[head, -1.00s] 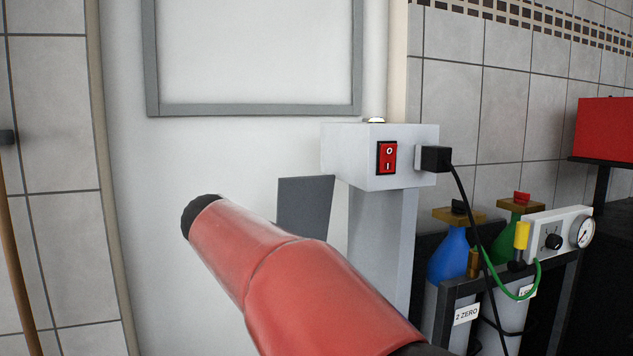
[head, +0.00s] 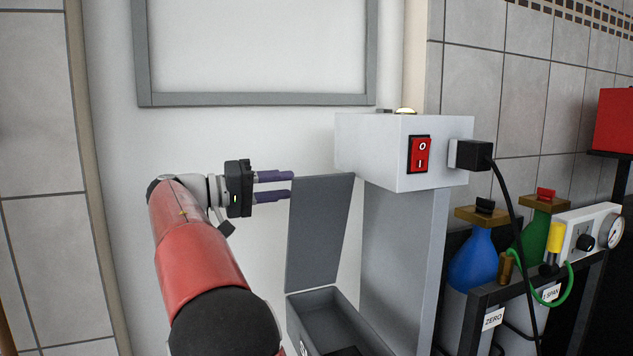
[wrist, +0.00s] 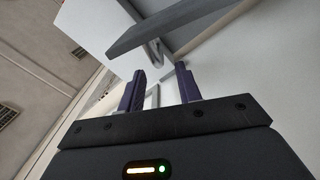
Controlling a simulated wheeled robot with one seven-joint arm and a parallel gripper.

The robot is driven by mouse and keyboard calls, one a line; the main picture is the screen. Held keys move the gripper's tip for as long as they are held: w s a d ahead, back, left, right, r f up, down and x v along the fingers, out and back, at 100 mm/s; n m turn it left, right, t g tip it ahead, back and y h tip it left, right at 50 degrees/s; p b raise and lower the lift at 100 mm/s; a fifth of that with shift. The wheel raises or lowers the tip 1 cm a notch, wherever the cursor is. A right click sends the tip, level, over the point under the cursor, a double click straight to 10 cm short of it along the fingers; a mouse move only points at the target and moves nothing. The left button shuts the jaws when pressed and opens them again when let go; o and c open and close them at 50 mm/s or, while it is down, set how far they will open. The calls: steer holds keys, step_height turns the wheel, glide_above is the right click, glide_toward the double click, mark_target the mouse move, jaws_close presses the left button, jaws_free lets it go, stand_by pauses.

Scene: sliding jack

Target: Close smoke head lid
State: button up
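The smoke head lid (head: 318,232) is a flat grey panel. It stands nearly upright, open, at the back of a grey open-topped box (head: 335,309) at the bottom of the head view. My gripper (head: 291,186) is at the lid's upper left edge, with two purple fingers pointing right toward it. The fingers are apart with nothing visible between them. I cannot tell whether a fingertip touches the lid. In the wrist view, the gripper (wrist: 158,82) shows its fingers spread, and a grey panel edge, likely the lid (wrist: 185,28), passes just beyond them.
A pale column (head: 400,245) with a white switch box (head: 375,150) and red switch (head: 419,154) stands right of the lid. A black plug and cable (head: 474,155) hang from it. Gas bottles (head: 480,262) stand at right. The wall left of my arm is clear.

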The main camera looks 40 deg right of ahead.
mark_target(312, 183)
steer(key=x, duration=0.7)
steer(key=shift+s+d, duration=0.1)
jaws_close()
